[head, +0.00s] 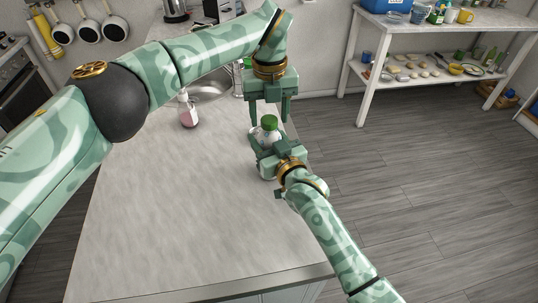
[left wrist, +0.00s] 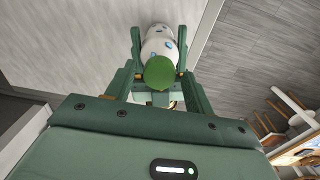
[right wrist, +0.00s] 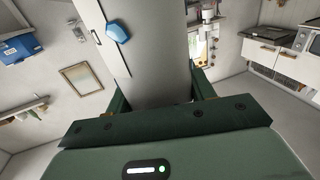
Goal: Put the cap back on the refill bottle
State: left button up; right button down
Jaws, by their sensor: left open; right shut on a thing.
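The refill bottle (head: 265,136) is white and stands upright at the counter's right edge. The green cap (head: 269,122) sits on its top; whether it is fully seated I cannot tell. My right gripper (head: 265,152) is shut around the bottle's body. The bottle (right wrist: 155,55) fills the middle of the right wrist view, with a blue mark on it. My left gripper (head: 269,114) points down from above, open, with its fingers on either side of the cap. In the left wrist view the cap (left wrist: 159,72) shows between the fingers, with the spotted bottle (left wrist: 158,41) behind it.
The counter (head: 180,210) is mostly bare. A pink soap bottle (head: 187,112) stands farther back, by the sink (head: 209,88). A white shelf table (head: 400,45) with dishes stands across the floor at the back right. Floor lies beyond the counter's right edge.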

pick_arm(q)
jog(key=shift+f, duration=0.25)
jog(key=c, duration=1)
jog(key=o, duration=1.1)
jog(key=shift+o, duration=0.2)
jog(key=shift+r, duration=0.1)
notch_tip(320, 180, up, 12)
jog(key=shift+w, duration=0.1)
